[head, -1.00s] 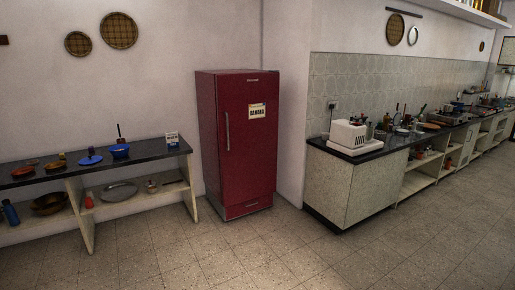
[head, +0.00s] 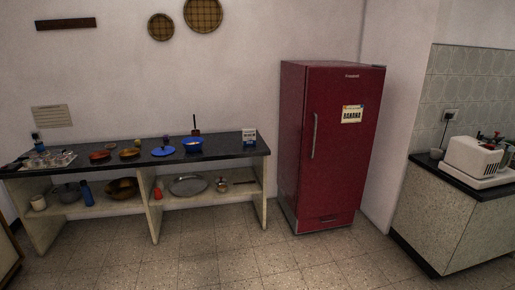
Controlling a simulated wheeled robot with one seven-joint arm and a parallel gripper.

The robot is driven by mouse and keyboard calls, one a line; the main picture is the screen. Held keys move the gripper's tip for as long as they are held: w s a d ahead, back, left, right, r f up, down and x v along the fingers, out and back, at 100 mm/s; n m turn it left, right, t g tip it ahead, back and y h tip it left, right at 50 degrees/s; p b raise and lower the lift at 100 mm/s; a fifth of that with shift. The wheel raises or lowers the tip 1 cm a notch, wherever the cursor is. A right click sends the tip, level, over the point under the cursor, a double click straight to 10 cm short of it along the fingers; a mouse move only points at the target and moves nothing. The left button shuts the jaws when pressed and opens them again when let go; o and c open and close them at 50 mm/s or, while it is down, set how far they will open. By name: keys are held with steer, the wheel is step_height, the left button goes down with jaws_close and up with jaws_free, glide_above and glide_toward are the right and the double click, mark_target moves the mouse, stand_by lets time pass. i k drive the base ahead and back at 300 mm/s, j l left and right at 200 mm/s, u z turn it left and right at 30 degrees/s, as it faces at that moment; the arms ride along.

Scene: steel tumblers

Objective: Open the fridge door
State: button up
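The red fridge (head: 328,148) stands upright on the tiled floor against the back wall, right of the middle in the head view. Its door (head: 347,165) is shut and carries a paper label (head: 352,114). A long vertical metal handle (head: 314,136) runs along the door's left edge. My gripper is not in view, and nothing touches the handle.
A dark-topped counter (head: 225,147) with open shelves, bowls and plates stands left of the fridge. A speckled counter (head: 440,205) with a white appliance (head: 472,157) stands to the right. The floor (head: 270,268) before the fridge is clear.

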mark_target(342, 104)
steer(key=i, duration=2.65)
steer(key=i+j+z, duration=0.1)
steer(key=i, duration=0.4)
steer(key=i+j+z, duration=0.1)
steer(key=i, duration=0.4)
steer(key=i+j, duration=0.2)
steer(key=i, duration=0.3)
steer(key=z, duration=0.05)
